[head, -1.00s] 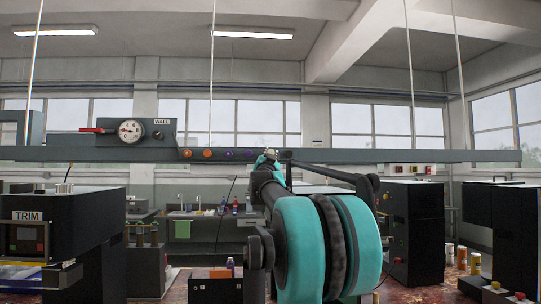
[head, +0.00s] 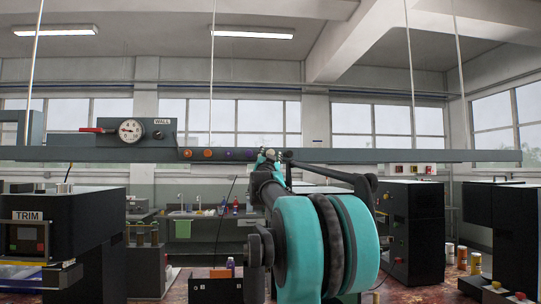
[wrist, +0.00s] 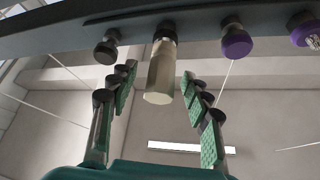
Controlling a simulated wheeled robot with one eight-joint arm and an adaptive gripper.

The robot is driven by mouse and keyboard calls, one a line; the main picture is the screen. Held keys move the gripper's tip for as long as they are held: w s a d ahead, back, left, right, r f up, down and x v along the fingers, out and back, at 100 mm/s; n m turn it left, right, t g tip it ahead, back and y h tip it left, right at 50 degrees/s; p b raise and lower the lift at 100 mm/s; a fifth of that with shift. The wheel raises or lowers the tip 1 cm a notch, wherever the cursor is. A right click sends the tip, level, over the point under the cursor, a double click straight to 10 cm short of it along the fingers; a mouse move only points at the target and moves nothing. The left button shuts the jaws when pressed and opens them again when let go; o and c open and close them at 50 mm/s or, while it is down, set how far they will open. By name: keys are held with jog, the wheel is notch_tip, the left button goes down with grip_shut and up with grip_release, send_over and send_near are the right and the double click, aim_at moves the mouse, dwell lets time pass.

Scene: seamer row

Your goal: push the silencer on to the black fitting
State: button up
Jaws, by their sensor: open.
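The silencer (wrist: 160,80) is a pale beige cylinder. In the wrist view it hangs from the underside of the grey beam, its upper end at a dark fitting (wrist: 164,34); how far it sits on the fitting cannot be told. My gripper (wrist: 157,78) is open, with one green-padded finger on each side of the silencer and a visible gap to both. In the head view my gripper (head: 269,158) is at the beam, small and partly hidden by my arm, with a pale spot of the silencer between the fingers.
Beside the silencer on the beam (wrist: 70,32) are a dark knob-like fitting (wrist: 106,47) on the left and purple ones (wrist: 236,42) on the right. A gauge (head: 130,131) and red-handled valve stand on the beam. Black machines (head: 412,225) stand below. Space under the silencer is clear.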

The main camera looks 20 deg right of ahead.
jog(key=v, duration=1.1)
jog(key=shift+s+f, duration=0.2)
jog(key=shift+s, duration=0.05)
jog(key=shift+a, duration=0.15)
